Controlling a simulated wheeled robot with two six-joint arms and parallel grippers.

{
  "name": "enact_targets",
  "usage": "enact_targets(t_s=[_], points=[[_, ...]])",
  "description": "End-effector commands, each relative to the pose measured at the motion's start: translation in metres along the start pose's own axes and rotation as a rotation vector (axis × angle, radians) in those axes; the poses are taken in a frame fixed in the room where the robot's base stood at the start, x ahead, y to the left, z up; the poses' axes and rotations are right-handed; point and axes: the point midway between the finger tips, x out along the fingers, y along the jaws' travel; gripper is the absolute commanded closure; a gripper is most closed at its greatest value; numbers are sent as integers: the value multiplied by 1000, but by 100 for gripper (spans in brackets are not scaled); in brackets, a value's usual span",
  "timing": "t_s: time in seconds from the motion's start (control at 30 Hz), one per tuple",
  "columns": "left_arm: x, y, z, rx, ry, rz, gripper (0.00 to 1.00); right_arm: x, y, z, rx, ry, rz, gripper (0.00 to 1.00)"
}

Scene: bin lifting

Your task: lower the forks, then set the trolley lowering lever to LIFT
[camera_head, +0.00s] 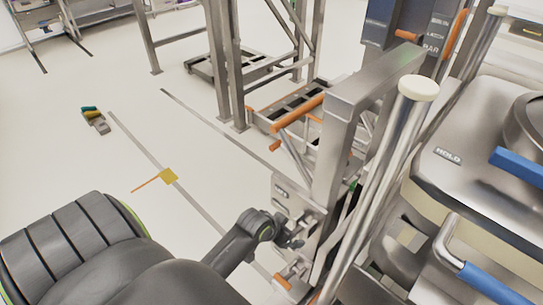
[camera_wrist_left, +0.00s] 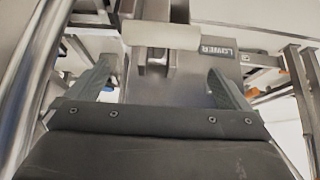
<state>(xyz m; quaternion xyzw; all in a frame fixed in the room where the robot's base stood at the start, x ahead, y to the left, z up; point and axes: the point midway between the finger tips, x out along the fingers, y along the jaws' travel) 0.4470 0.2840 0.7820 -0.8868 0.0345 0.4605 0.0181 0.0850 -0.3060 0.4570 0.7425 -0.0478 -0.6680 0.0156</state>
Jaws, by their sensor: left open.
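My left gripper (camera_head: 290,238) reaches in from the lower left to the side of the steel trolley mast (camera_head: 345,125). In the left wrist view its two fingers (camera_wrist_left: 162,70) are spread apart with nothing clamped between them. A pale cylindrical grip (camera_wrist_left: 160,35), probably the lowering lever's handle, lies crosswise just ahead of and between the fingertips. A plate marked LOWER (camera_wrist_left: 218,50) sits right of it. The gripper hides most of the lever in the head view. I cannot clearly pick out the forks. My right gripper is not in view.
A steel bin with a lid marked HOLD (camera_head: 448,154) and blue handles (camera_head: 495,285) stands at the right. A metal frame (camera_head: 225,60) stands behind the trolley.

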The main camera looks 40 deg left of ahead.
Motion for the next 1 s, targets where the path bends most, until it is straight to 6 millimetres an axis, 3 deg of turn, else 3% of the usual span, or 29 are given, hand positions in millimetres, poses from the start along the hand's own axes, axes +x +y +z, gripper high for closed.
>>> enact_targets(t_s=[0.3, 0.5, 0.97, 1.0], points=[[-58, 0, 0, 2, 2, -1, 0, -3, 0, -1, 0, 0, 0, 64], [-83, 0, 0, 1, 1, 0, 0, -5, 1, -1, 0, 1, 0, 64], [-94, 0, 1, 0, -1, 0, 0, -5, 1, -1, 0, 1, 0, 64], [-94, 0, 1, -1, -2, 0, 5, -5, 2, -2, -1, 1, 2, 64]])
